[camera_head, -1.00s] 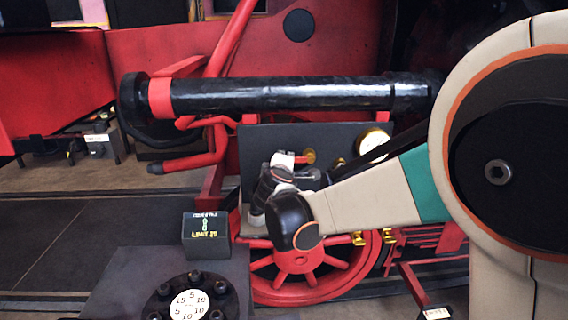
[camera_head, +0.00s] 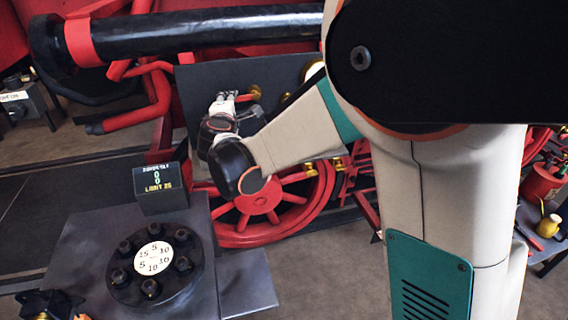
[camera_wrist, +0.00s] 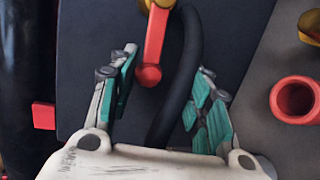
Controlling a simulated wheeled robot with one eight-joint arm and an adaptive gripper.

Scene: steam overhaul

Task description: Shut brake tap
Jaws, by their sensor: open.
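The brake tap shows in the wrist view as a red lever (camera_wrist: 153,45) hanging from a brass body (camera_wrist: 157,3) at the top edge. The lever's rounded red end lies between my gripper's (camera_wrist: 163,78) two spread, green-padded fingers. No finger visibly touches it. In the head view, the brass part of the tap (camera_head: 255,92) shows at the dark panel (camera_head: 192,88), with my gripper (camera_head: 228,99) just left of it. My gripper is open and empty. In the head view, my wrist hides part of the panel.
A dark hose (camera_wrist: 182,75) runs behind the fingers. A red tube (camera_wrist: 297,99) and another brass fitting (camera_wrist: 311,26) are at right. In the head view, a black cylinder (camera_head: 200,30) spans above, a red wheel (camera_head: 258,195) stands below, and a bolted flange (camera_head: 123,284) is at lower left.

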